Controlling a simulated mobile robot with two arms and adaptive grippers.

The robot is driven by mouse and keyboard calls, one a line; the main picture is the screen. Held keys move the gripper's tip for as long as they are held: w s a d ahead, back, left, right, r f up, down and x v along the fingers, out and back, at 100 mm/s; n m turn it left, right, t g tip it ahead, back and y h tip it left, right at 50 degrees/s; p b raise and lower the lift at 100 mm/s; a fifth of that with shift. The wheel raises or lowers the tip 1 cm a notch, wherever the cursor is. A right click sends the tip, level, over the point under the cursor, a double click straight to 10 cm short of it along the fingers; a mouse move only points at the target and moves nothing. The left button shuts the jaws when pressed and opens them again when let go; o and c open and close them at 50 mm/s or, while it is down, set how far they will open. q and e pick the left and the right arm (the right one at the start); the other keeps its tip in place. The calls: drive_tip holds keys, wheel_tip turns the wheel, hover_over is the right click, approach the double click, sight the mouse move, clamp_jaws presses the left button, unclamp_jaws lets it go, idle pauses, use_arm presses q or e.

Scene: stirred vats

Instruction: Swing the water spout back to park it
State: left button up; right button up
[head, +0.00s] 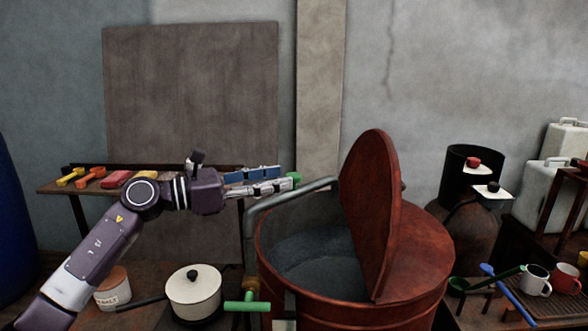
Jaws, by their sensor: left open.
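The water spout (262,202) is a grey bent pipe. It rises beside the left of the rust-red vat (345,316) and reaches right over the opening, its end near the raised half lid (369,210). Dark bluish liquid (315,264) shows inside the vat. My left gripper (285,184) is open and level, pointing right, just above the pipe in the picture. A small green piece (296,177) shows at its fingertips; I cannot tell whether they touch it or whether it belongs to the spout. My right gripper is not in view.
A green-handled valve (247,306) stands before the vat, beside a lidded white pot (194,291) and a jar (113,289). A shelf with colored tools (117,178) is behind my left arm. Mugs (536,279) and ladles (486,284) lie at right.

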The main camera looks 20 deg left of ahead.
sight(293, 174)
use_arm(q)
drive_tip(key=p+x, duration=0.1)
drive_tip(key=x, duration=0.2)
drive_tip(key=shift+w+d+r, duration=0.1)
drive_tip(key=shift+d, duration=0.1)
drive_tip(key=shift+w+d, duration=0.4)
drive_tip(key=shift+d, duration=0.15)
drive_tip(key=shift+a, duration=0.1)
drive_tip(key=c, duration=1)
clamp_jaws()
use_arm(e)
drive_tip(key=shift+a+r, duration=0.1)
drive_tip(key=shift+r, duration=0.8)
